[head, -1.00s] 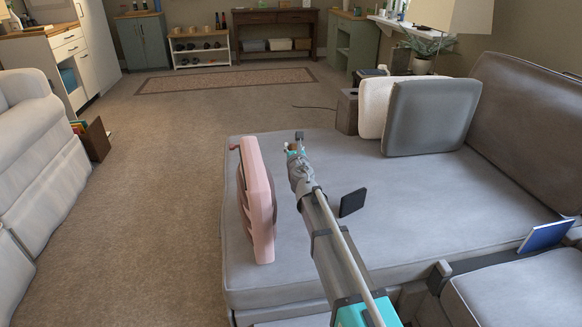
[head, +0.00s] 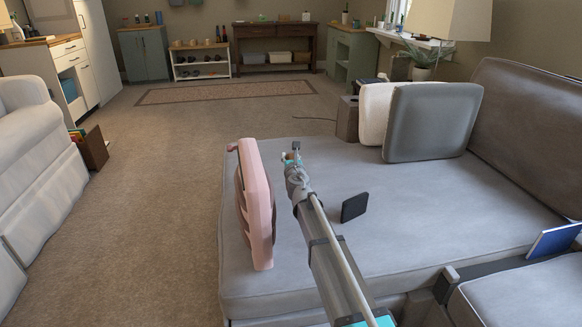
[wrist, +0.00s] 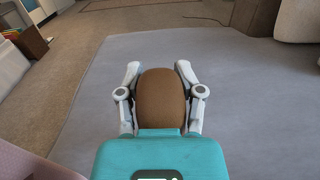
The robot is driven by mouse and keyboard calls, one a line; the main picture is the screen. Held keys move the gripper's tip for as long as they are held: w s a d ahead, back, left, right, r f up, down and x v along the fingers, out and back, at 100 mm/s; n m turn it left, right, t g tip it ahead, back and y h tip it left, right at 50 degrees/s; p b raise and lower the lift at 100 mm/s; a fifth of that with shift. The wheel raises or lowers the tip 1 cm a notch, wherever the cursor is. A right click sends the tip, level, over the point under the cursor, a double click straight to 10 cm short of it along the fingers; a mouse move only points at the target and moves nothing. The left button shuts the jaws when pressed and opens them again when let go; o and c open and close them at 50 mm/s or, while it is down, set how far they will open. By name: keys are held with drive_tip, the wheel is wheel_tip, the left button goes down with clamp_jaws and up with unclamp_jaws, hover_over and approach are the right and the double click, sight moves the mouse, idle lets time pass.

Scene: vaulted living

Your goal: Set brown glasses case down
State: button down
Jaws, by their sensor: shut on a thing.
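The brown glasses case (wrist: 161,97) is between the two fingers of my gripper (wrist: 161,92) in the wrist view. The gripper is shut on it, one finger on each side. In the head view my gripper (head: 291,155) is over the grey sofa seat (head: 400,205), to the right of a pink object, and only a bit of the brown case shows at its tip. I cannot tell whether the case touches the seat.
A pink object (head: 258,205) stands on the seat's left part, close to my arm. A small dark flat item (head: 354,207) is right of the arm. White (head: 374,108) and grey (head: 428,118) cushions lean at the back. A blue book (head: 553,240) is at right.

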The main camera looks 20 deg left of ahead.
drive_tip(key=shift+w+a+f+b, duration=0.25)
drive_tip(key=shift+w+f+b, duration=0.15)
drive_tip(key=shift+f+b, duration=1.65)
drive_tip(key=shift+f, duration=0.1)
drive_tip(key=shift+c, duration=1.1)
unclamp_jaws()
drive_tip(key=v, duration=1.2)
drive_tip(key=shift+d, duration=0.1)
